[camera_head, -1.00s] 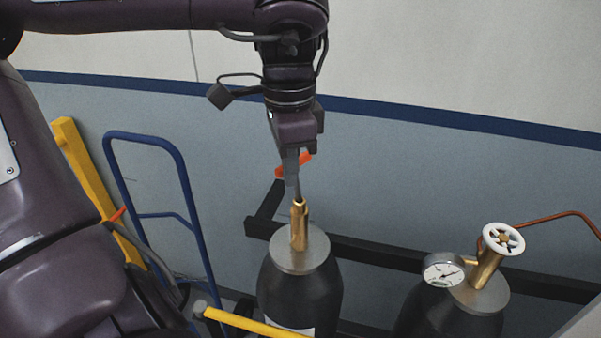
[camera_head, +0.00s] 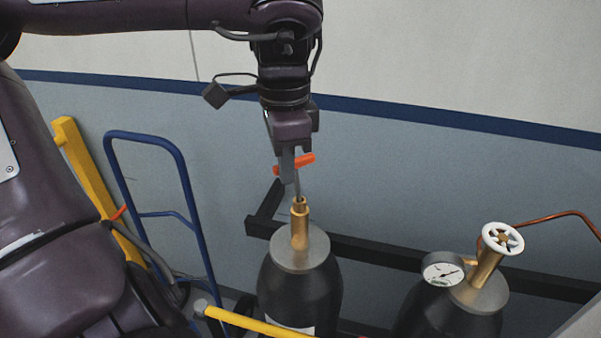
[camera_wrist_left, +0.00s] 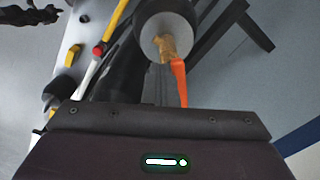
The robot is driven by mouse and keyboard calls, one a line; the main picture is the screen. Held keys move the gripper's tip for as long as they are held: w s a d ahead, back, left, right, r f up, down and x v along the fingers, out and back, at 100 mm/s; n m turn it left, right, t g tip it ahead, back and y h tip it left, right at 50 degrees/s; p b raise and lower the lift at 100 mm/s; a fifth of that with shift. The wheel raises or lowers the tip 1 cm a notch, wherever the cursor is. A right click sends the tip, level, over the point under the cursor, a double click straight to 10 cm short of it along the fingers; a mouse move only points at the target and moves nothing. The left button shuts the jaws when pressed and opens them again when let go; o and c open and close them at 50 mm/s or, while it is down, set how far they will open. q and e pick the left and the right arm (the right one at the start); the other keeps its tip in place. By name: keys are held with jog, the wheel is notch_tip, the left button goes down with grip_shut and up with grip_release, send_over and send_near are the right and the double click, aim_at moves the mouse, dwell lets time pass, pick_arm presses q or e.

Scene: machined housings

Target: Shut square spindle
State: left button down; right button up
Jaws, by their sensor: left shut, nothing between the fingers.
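A brass valve (camera_head: 300,228) stands upright on the grey collar of the left dark cylinder (camera_head: 299,285). A thin grey stem (camera_head: 297,188) rises from its top, and an orange bar (camera_head: 303,161) lies crosswise near the stem's upper end. The square spindle itself is too small to make out. My left gripper (camera_head: 289,172) points down above the valve, shut and empty, with its fingers in front of part of the orange bar. Whether they touch it I cannot tell. The left wrist view shows the brass valve (camera_wrist_left: 167,47) and orange bar (camera_wrist_left: 178,80) beyond the gripper body. My right gripper is not in view.
A second cylinder (camera_head: 447,318) stands at the right with a gauge (camera_head: 443,273) and a white handwheel (camera_head: 503,239). A dark rail (camera_head: 380,251) runs behind both. A blue hand truck (camera_head: 185,190) and yellow bars (camera_head: 85,170) stand left. The wall behind is bare.

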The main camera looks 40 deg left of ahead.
pick_arm(q)
jog(key=shift+a, duration=0.65)
dwell(0.5)
jog(key=shift+w+a+p, duration=0.45)
jog(key=shift+a+p, duration=0.1)
dwell(0.6)
jog(key=shift+s+d, duration=0.25)
jog(key=shift+d, duration=0.1)
notch_tip(320, 180, up, 8)
jog(key=p, duration=0.6)
jog(key=shift+p, duration=0.4)
dwell(0.4)
